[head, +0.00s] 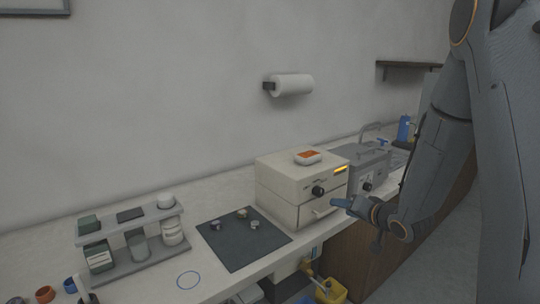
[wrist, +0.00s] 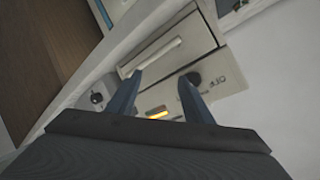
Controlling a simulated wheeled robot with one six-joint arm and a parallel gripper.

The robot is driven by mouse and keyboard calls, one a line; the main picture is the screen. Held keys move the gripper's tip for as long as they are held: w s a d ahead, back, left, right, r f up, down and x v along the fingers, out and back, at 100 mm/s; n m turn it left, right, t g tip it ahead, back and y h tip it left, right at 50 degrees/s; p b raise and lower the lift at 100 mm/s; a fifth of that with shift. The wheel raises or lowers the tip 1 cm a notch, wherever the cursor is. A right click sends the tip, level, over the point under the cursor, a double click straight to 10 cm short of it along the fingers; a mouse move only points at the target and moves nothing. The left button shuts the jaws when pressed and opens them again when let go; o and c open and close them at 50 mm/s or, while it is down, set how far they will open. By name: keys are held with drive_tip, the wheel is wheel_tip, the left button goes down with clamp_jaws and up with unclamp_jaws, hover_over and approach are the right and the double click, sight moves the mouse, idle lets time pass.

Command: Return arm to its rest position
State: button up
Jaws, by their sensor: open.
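My gripper (head: 342,203) is in front of the cream press (head: 283,187) on the counter in the head view, at the end of my arm on the right. In the wrist view its two dark blue fingers (wrist: 160,92) stand apart with nothing between them. Beyond them are the press front (wrist: 215,65), a pale handle bar (wrist: 152,57) and a dark knob. An orange lit display shows between the fingers. I cannot tell whether the fingers touch the press. An orange and white item (head: 307,157) lies on top of the press.
A dark mat (head: 243,250) with several small metal pieces lies left of the press. A grey rack (head: 134,262) with containers stands further left. A grey unit (head: 365,165) and a sink are to the right. A yellow bin (head: 331,291) is below the counter.

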drive_tip(key=s+a+n+g+h, duration=0.2)
drive_tip(key=s+g, duration=0.3)
drive_tip(key=s, duration=1)
drive_tip(key=s+a+n+g+h, duration=0.2)
drive_tip(key=s+g, duration=0.4)
drive_tip(key=s, duration=0.9)
drive_tip(key=shift+a+f, duration=0.25)
drive_tip(key=shift+a, duration=0.55)
idle(4.2)
